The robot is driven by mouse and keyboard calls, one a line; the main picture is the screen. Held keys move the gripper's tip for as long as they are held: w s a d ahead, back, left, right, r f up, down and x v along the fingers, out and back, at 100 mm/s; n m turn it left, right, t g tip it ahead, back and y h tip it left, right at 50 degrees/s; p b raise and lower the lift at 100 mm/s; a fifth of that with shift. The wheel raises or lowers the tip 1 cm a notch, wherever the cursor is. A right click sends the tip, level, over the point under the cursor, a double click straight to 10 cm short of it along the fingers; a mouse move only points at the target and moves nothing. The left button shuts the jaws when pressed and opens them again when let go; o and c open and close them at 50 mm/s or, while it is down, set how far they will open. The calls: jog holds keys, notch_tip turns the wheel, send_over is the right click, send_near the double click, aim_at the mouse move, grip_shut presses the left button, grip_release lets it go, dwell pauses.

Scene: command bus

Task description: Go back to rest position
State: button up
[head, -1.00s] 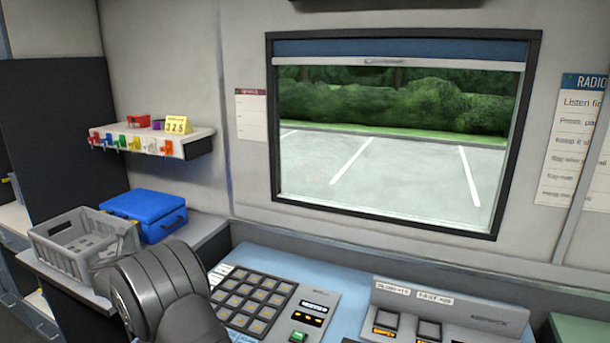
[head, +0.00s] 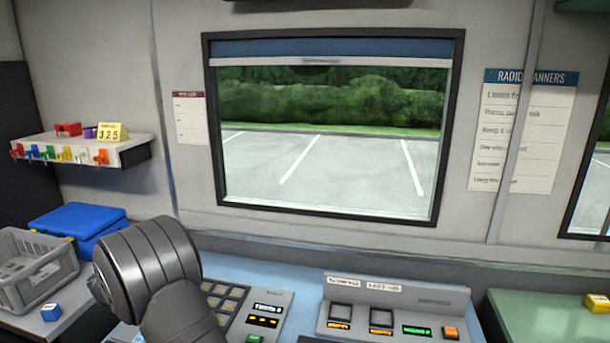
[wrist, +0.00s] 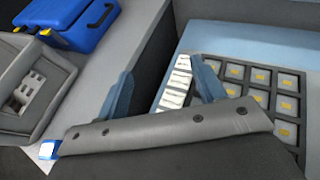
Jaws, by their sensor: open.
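My gripper (wrist: 162,69) is open in the wrist view. Its two blue-grey fingers stand wide apart with nothing between them. It is over the edge of the keypad console, beside a strip of white labels (wrist: 177,82). In the head view my dark, rounded arm link stands at the lower left, and the fingers do not show. A keypad panel (head: 228,292) is partly hidden behind my arm.
A grey crate (head: 42,270), a blue case (head: 78,222) and a small blue block (head: 51,312) sit on the left bench. A wall shelf (head: 128,145) holds coloured tags. A button console (head: 440,310) stands right of the keypad. A yellow block (head: 597,303) sits on a green surface at far right.

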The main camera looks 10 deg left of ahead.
jog(key=w+d+f+m+h, duration=0.2)
jog(key=w+d+m+h, duration=0.1)
jog(key=d, duration=1)
jog(key=w+d+f+m+h, duration=0.2)
jog(key=w+d+m+h, duration=0.1)
jog(key=d, duration=0.9)
jog(key=w+d+f+m+h, duration=0.2)
jog(key=w+d+m+h, duration=0.2)
jog(key=d, duration=0.9)
jog(key=shift+w+d+f+t+h, duration=0.15)
jog(key=shift+d+f+t+h, duration=0.2)
jog(key=shift+h, duration=0.35)
